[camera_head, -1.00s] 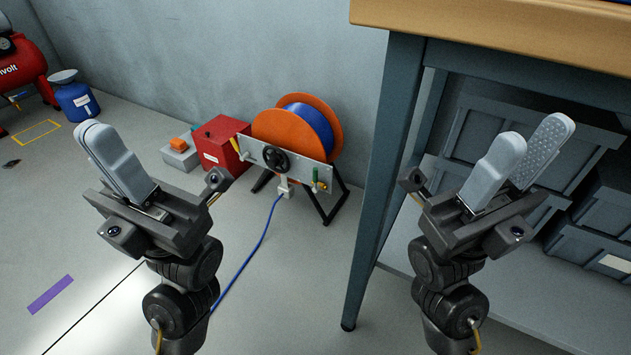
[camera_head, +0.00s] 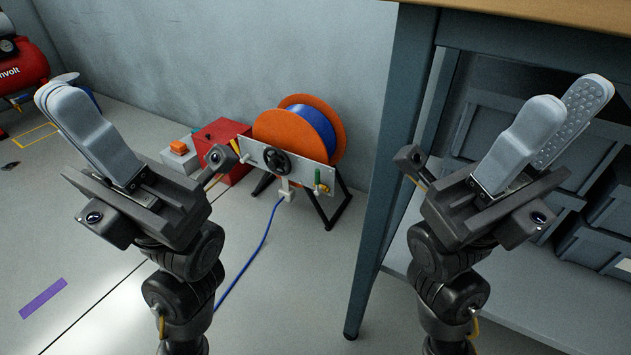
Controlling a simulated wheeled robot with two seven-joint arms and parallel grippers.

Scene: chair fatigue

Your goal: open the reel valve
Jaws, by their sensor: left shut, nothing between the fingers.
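The hose reel (camera_head: 277,137) has orange flanges and a blue drum, and stands on the floor near the wall. I cannot tell which of these is the valve. My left gripper (camera_head: 57,97) is shut and empty, in the foreground left of the reel. My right gripper (camera_head: 572,100) is open and empty, in the foreground right of it. Neither touches the reel.
A workbench (camera_head: 392,150) with grey bins (camera_head: 480,130) underneath stands on the right, behind my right gripper. A red box (camera_head: 221,135) and a grey box (camera_head: 177,158) sit left of the reel. A blue hose (camera_head: 255,250) crosses the floor. The floor before the reel is otherwise clear.

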